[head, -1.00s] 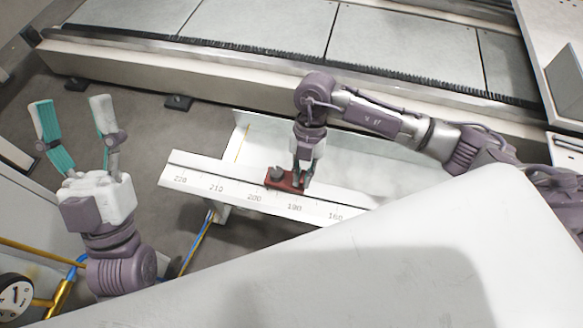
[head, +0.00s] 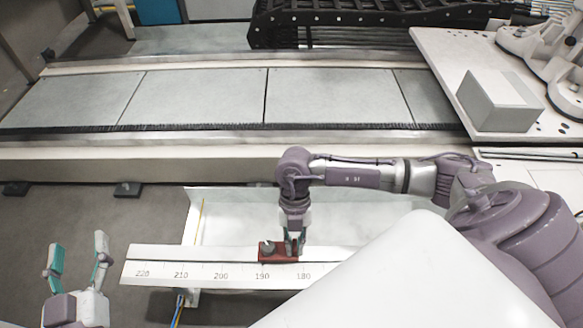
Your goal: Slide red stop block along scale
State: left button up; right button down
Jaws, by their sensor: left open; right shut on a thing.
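The red stop block (head: 267,252), with a dark knob on its left part, sits on the white scale rail (head: 155,254). It is above the 190 and 180 marks. My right gripper (head: 291,252) points down and is shut on the right part of the block, with its fingers partly hiding it. The printed numbers run from 220 at left to 180; lower ones are hidden behind my white body cover. My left gripper (head: 77,262) is at the lower left, open and empty, fingers pointing up, left of the rail's end and apart from it.
A white channel (head: 225,215) lies behind the rail. A long beam (head: 150,162) and grey panelled track (head: 200,98) cross farther back. A grey box (head: 500,103) stands on a white plate at right. The dark floor (head: 80,215) at left is clear.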

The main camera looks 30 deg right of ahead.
jog(key=c, duration=1.2)
grip_release()
jog(key=shift+r, duration=0.1)
jog(key=v, duration=1.1)
jog(key=shift+r, duration=0.4)
jog(key=shift+d+f, duration=0.1)
